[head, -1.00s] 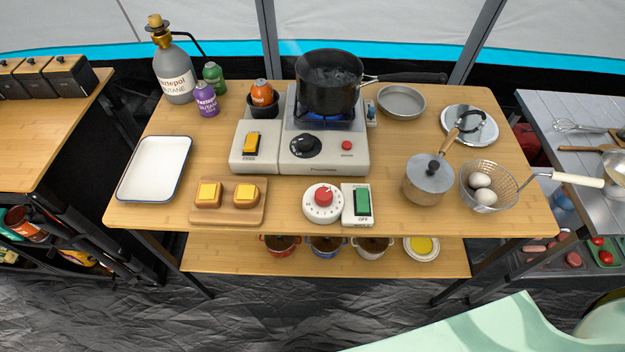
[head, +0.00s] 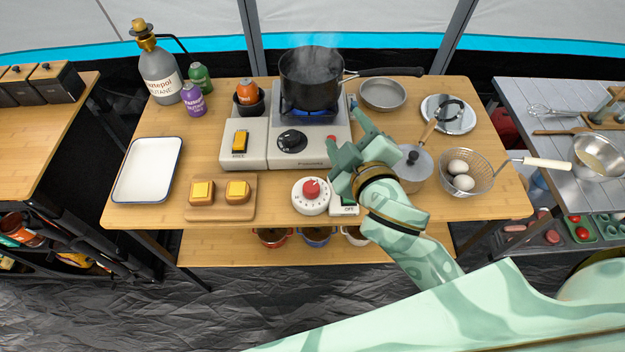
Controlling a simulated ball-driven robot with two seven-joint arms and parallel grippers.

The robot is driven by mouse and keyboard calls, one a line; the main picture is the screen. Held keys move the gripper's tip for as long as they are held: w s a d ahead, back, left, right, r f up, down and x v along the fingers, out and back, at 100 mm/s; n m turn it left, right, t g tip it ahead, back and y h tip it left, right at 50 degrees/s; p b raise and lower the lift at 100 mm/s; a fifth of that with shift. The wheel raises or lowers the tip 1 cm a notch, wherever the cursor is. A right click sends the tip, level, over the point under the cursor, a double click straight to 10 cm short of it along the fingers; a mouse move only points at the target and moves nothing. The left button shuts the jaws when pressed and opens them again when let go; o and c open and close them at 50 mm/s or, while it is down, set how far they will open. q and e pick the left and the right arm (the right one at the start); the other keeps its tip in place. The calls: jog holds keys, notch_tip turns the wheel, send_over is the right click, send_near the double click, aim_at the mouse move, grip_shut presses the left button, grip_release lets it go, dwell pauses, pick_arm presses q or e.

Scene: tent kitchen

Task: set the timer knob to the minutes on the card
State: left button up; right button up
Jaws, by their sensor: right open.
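The timer (head: 311,204) is a white round dial with dark marks around its edge, lying near the table's front edge. Its red knob (head: 311,188) sits in the middle. The marks are too small to read. No card with minutes can be made out. My right gripper (head: 350,140) is open and empty, above the table just right of the timer, with its fingers pointing up toward the stove. It and my right arm hide most of the white switch box (head: 343,210) beside the timer. My left gripper is not in view.
A black pot (head: 311,85) steams over a blue flame on the stove (head: 322,157). A lidded saucepan (head: 414,175) stands close right of my gripper, with a wire basket of eggs (head: 466,190) beyond. A wooden board (head: 221,213) with two toasts lies left of the timer.

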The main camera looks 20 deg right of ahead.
jog(key=w+a+r+n+t+y, duration=0.2)
jog(key=a+r+n+t+y, duration=0.2)
jog(key=a+r+n+y, duration=0.55)
jog(key=s+a+r+n+g+y, duration=0.3)
jog(key=a+r+n+g+y, duration=0.3)
jog(key=a+y, duration=0.45)
jog(key=s+a+n+g+y, duration=0.35)
jog(key=a+n+g, duration=0.25)
jog(key=n+g, duration=0.2)
jog(key=n+g+h, duration=0.4)
jog(key=g+h, duration=0.2)
jog(key=h, duration=1.6)
send_near(312, 186)
notch_tip(312, 186, down, 9)
jog(key=b, duration=0.3)
jog(key=shift+s+a+r, duration=0.15)
